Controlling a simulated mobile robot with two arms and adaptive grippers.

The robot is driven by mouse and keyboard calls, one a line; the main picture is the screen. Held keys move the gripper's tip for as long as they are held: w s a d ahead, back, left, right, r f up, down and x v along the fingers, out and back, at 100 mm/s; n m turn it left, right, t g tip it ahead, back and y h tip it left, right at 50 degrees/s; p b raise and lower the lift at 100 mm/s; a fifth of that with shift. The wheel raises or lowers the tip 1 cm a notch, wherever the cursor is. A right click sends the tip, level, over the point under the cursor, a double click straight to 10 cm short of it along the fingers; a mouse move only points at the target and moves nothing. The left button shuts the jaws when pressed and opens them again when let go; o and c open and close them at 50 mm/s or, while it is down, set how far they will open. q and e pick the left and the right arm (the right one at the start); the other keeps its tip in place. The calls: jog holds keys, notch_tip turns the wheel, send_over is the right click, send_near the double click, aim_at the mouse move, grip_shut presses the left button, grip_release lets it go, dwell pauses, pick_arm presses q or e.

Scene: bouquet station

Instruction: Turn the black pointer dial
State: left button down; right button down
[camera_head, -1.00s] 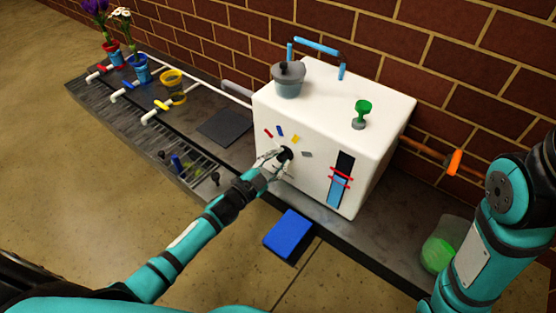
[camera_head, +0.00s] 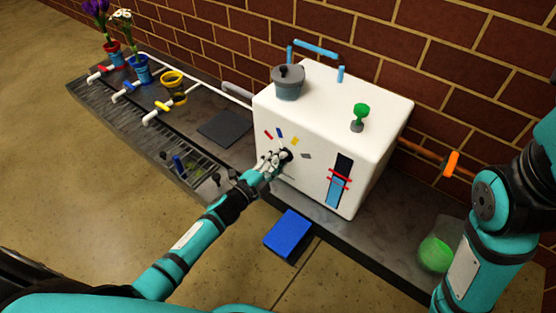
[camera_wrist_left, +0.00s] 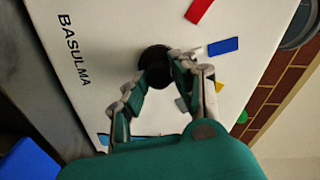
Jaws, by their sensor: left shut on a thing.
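The black pointer dial (camera_head: 286,155) is on the front face of the white box (camera_head: 330,115). Colour marks surround it: red (camera_head: 268,135), blue (camera_head: 280,132), yellow (camera_head: 294,141) and grey (camera_head: 306,156). My left gripper (camera_head: 279,160) is at the dial with its fingers shut on it. In the left wrist view the dial (camera_wrist_left: 155,62) shows as a round black knob between the fingertips; the fingers partly cover it, and where its pointer aims cannot be told. My right arm shows at the right edge, but its gripper is out of view.
A grey pot (camera_head: 289,84) and a green knob (camera_head: 361,112) are on top of the box. A blue block (camera_head: 289,233) is below its front. Flower pots and taps line the bench at left. A clear container with green contents (camera_head: 436,252) stands near my right arm.

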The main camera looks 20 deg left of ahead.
pick_arm(q)
jog(key=m+b, duration=0.1)
jog(key=m, duration=0.7)
jog(key=shift+f+m+y, duration=0.15)
jog(key=shift+m+y, duration=0.15)
jog(key=shift+m, duration=0.3)
jog(key=c, duration=1.1)
grip_release()
jog(key=shift+o, duration=0.2)
jog(key=v, duration=1.2)
jog(key=shift+d, duration=0.1)
